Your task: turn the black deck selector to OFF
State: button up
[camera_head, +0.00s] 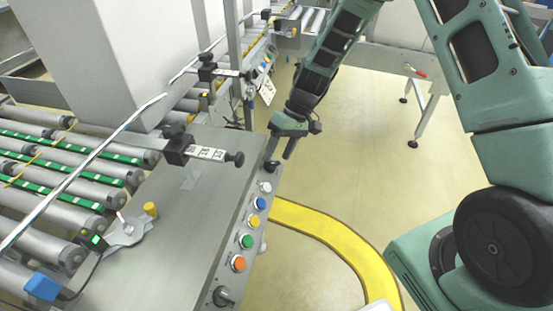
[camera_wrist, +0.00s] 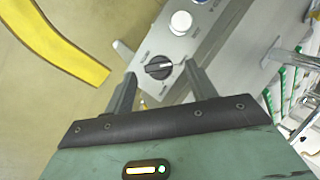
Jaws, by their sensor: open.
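The black deck selector (camera_wrist: 158,67) is a round knob with a pale pointer line, on a grey panel in the wrist view. The line points to the right in that picture. Small labels stand around it, too small to read. In the head view the selector (camera_head: 271,167) shows at the far end of the button row, close under my fingers. My gripper (camera_wrist: 160,76) is open and empty, one finger to each side of the knob. It also shows in the head view (camera_head: 279,156). I cannot tell how far the fingertips are above the panel.
A white button (camera_wrist: 181,22) sits beside the selector. Blue (camera_head: 260,203), yellow (camera_head: 254,221), green (camera_head: 246,241) and orange (camera_head: 239,263) buttons line the panel, with another black knob (camera_head: 222,296) at the near end. Roller conveyors (camera_head: 60,150) lie left. Open floor (camera_head: 345,150) lies right.

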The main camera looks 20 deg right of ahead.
jog(key=shift+x, duration=1.1)
jog(key=shift+d, duration=0.1)
jog(key=c, duration=1)
